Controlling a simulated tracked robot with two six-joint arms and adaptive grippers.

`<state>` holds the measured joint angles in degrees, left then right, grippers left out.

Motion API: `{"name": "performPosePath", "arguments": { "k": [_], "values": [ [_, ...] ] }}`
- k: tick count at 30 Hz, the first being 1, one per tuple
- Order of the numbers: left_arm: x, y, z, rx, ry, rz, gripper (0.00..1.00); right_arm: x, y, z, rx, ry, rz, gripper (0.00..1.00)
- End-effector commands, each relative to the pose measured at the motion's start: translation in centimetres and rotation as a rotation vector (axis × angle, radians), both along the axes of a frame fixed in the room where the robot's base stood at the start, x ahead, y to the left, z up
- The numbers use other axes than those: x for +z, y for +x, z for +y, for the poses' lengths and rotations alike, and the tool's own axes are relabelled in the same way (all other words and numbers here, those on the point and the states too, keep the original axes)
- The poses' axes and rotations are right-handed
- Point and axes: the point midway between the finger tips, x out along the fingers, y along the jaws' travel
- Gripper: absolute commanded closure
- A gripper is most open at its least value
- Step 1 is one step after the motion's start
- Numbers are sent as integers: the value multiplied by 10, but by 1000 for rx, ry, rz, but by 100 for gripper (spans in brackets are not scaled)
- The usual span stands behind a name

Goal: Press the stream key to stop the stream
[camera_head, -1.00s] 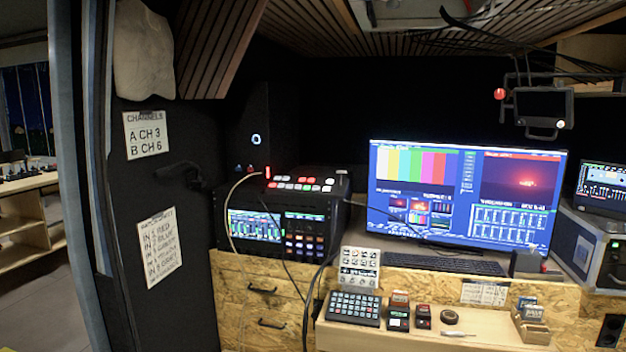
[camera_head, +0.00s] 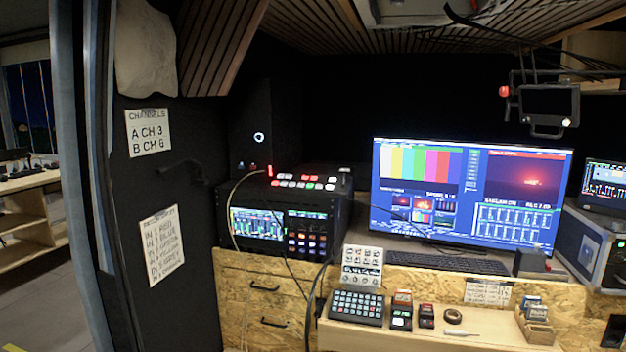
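A black switcher (camera_head: 304,182) with rows of red, green and white keys sits on top of a black rack case (camera_head: 340,210). The case front carries a lit screen (camera_head: 257,223) and a block of coloured keys (camera_head: 307,233). I cannot tell which key is the stream key; the labels are too small to read. Neither of my grippers is in view.
A large monitor (camera_head: 468,195) with colour bars stands on the desk, a keyboard (camera_head: 447,263) in front. Small boxes (camera_head: 401,311) and a tape roll (camera_head: 453,316) are on the shelf (camera_head: 450,339). Cables hang before the rack. Open floor (camera_head: 45,300) shows at left.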

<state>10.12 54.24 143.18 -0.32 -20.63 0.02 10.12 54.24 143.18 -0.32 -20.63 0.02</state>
Motion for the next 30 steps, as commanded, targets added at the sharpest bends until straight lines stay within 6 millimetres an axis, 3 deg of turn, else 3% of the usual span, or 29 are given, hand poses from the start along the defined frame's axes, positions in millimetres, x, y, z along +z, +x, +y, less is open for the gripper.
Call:
{"name": "performPosePath", "arguments": {
  "k": [1, 7, 8, 30],
  "values": [
    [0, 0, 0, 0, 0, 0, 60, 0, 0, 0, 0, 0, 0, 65],
    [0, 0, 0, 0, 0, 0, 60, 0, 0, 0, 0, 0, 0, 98],
    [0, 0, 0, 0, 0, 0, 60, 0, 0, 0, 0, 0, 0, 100],
    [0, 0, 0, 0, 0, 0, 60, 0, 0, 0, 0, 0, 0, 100]
  ]
}}
